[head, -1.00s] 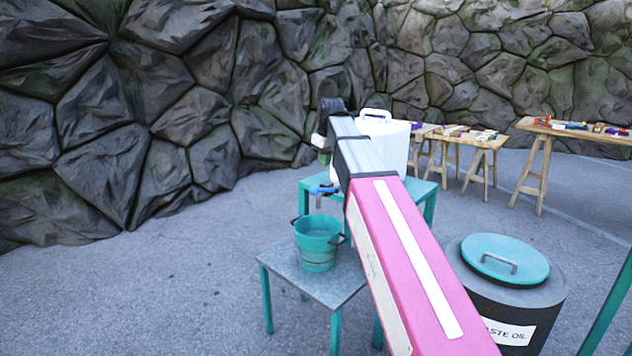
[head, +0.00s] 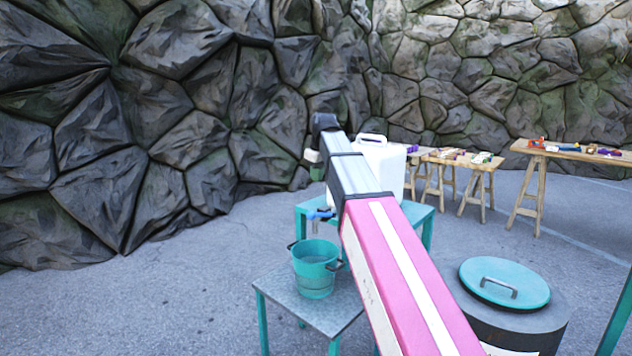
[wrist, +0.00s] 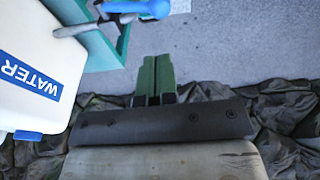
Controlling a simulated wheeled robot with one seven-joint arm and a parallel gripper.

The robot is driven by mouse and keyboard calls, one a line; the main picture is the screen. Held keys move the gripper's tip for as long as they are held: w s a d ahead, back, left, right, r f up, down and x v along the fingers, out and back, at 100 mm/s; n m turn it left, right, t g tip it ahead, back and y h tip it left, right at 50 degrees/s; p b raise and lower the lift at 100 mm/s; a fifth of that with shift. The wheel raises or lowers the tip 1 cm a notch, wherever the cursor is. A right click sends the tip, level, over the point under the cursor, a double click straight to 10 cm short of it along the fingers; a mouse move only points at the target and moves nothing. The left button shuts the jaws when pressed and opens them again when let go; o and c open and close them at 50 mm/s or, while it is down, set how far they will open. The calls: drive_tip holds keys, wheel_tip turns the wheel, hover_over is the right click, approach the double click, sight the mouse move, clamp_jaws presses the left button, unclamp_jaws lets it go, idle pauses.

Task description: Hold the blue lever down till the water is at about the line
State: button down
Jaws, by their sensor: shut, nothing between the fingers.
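The blue lever (head: 320,215) sits on the tap of the white water container (head: 383,172), on a teal stand. In the wrist view the lever (wrist: 138,7) is at the top edge, with the grey tap beside it. My gripper (wrist: 157,64) shows its green fingers shut together and empty, apart from the lever. In the head view my gripper (head: 317,172) is partly hidden by my arm and sits above the lever. The teal bucket (head: 315,270) stands below the tap on a low grey table. I cannot make out the line or the water level inside it.
The low table (head: 300,312) holds only the bucket. A dark waste-oil drum with a teal lid (head: 504,284) stands at the right. Wooden trestle tables (head: 575,153) with small items are at the back right. A rock wall closes off the back and left.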

sight(310, 213)
drive_tip(key=f, duration=0.4)
drive_tip(key=w+a+f, duration=0.1)
drive_tip(key=f, duration=0.2)
drive_tip(key=w+f, duration=0.1)
drive_tip(key=f, duration=0.3)
drive_tip(key=shift+a+f, duration=0.15)
drive_tip(key=shift+f, duration=0.2)
drive_tip(key=shift+s+a+f+t+h, duration=0.25)
drive_tip(key=shift+s+f+t, duration=0.05)
drive_tip(key=shift+f, duration=0.2)
drive_tip(key=shift+s+a+f+t+h, duration=0.2)
drive_tip(key=shift+s+f+t+h, duration=0.1)
drive_tip(key=shift+f, duration=0.2)
wheel_tip(310, 213, down, 7)
drive_tip(key=t+h, duration=0.2)
drive_tip(key=t, duration=0.1)
drive_tip(key=shift+s+a+n+h, duration=0.3)
drive_tip(key=shift+a+h, duration=0.05)
drive_tip(key=shift+a, duration=0.1)
drive_tip(key=shift+d+f, duration=0.1)
drive_tip(key=shift+d, duration=0.05)
idle(4.3)
